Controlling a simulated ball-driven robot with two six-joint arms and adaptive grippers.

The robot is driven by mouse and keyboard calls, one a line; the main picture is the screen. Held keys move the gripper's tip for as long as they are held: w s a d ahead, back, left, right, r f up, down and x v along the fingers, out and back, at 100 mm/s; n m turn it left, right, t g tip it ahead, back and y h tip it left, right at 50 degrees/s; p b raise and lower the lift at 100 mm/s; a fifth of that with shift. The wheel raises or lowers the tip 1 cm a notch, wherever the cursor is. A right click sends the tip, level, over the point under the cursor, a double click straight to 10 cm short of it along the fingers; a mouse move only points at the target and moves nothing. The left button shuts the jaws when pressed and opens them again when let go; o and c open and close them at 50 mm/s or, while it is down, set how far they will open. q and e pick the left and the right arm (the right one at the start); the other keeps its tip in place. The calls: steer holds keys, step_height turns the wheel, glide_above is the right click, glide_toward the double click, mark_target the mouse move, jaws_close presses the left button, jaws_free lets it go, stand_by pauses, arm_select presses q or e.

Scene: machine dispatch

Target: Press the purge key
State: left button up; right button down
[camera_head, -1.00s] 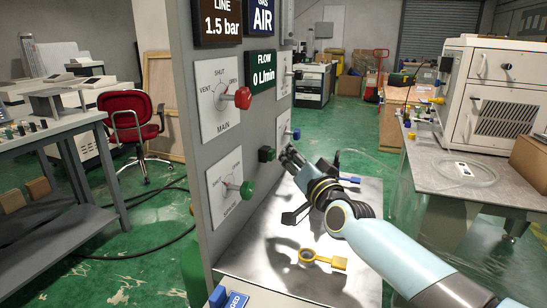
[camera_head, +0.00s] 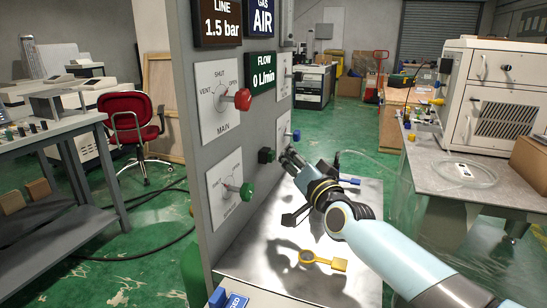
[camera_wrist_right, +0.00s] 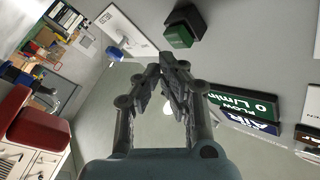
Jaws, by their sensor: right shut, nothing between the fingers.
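A small square green key (camera_head: 267,155) in a dark housing sticks out of the grey panel (camera_head: 235,130), right of and between the two left dials. No label on it is readable. My right gripper (camera_head: 289,157) is shut and empty, its fingertips a short way right of the key and apart from it. In the right wrist view the shut fingers (camera_wrist_right: 175,68) point toward the panel, and the green key (camera_wrist_right: 179,36) shows just beyond their tips. My left gripper is not in view.
The panel carries a MAIN dial with a red knob (camera_head: 242,99), a lower dial with a green knob (camera_head: 246,191) and a flow display (camera_head: 263,74) reading 0 L/min.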

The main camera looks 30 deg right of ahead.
stand_by(0.4)
steer(key=shift+w+a, duration=0.3)
steer(key=shift+w+a, duration=0.35)
steer(key=shift+w, duration=0.05)
stand_by(0.8)
steer(key=shift+s+d, duration=0.65)
steer(key=shift+s, duration=0.1)
stand_by(0.4)
steer(key=shift+s+d+p, duration=0.75)
steer(key=shift+s+d, duration=0.85)
steer(key=shift+s, duration=0.3)
